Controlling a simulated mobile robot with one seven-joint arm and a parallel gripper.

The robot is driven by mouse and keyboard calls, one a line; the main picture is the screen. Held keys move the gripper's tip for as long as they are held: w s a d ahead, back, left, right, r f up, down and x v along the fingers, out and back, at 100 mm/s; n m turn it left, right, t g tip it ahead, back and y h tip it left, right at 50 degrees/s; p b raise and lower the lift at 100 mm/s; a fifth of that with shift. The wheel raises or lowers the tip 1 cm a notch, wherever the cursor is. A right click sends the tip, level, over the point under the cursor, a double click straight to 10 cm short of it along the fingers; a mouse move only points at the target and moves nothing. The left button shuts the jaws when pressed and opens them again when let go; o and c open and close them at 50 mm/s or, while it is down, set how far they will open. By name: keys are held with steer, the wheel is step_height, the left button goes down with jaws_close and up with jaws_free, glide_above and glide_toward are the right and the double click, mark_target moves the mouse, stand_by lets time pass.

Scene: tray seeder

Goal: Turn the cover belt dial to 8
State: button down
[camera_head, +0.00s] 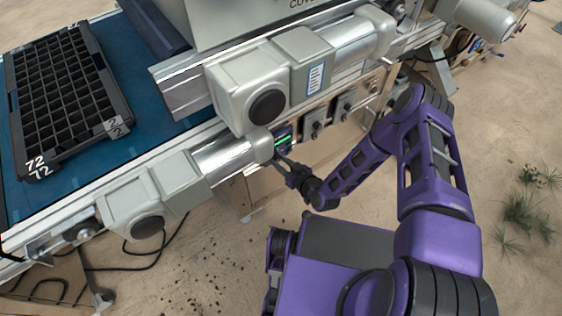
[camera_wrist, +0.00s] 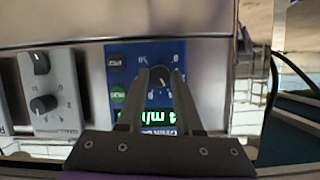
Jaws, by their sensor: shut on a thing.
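My gripper (camera_wrist: 161,82) reaches up in the wrist view with its two fingers on either side of a round black dial (camera_wrist: 160,76), shut on it. The dial sits on a blue control panel (camera_wrist: 121,80) with a small white mark visible on it. The scale around it is partly covered by the fingers, so I cannot read the setting. A green-lit display (camera_wrist: 160,117) lies below the dial, partly hidden. In the head view my gripper (camera_head: 282,160) meets the blue panel (camera_head: 283,138) on the machine's side; the dial is too small to make out there.
A grey knob box (camera_wrist: 48,92) stands left of the panel in the wrist view. In the head view, several grey boxes such as this one (camera_head: 313,129) line the rail. A black cell tray (camera_head: 122,108) lies on the blue belt (camera_head: 142,88). Open floor lies in front.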

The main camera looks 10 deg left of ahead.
stand_by(0.4)
steer(key=m+g+y, duration=0.1)
steer(key=m, duration=0.2)
steer(key=shift+w+d+g+y, duration=0.15)
steer(key=shift+w+g+y, duration=0.05)
steer(key=shift+g+y, duration=0.2)
steer(key=m+y, duration=0.1)
steer(key=m, duration=0.1)
steer(key=m+g+y, duration=0.1)
steer(key=m, duration=0.1)
steer(key=shift+w+d+f, duration=0.1)
steer(key=shift+f, duration=0.1)
steer(key=m+y, duration=0.1)
steer(key=m, duration=0.1)
steer(key=m+y, duration=0.1)
steer(key=m, duration=0.1)
steer(key=shift+f+g, duration=0.15)
steer(key=shift+g, duration=0.15)
steer(key=m+y, duration=0.1)
steer(key=m, duration=0.2)
steer(key=m+y, duration=0.1)
steer(key=m, duration=0.1)
steer(key=shift+w+f+m, duration=0.1)
steer(key=shift+f+m, duration=0.05)
steer(key=shift+m, duration=0.25)
steer(key=shift+t, duration=0.4)
steer(key=c, duration=0.6)
jaws_free()
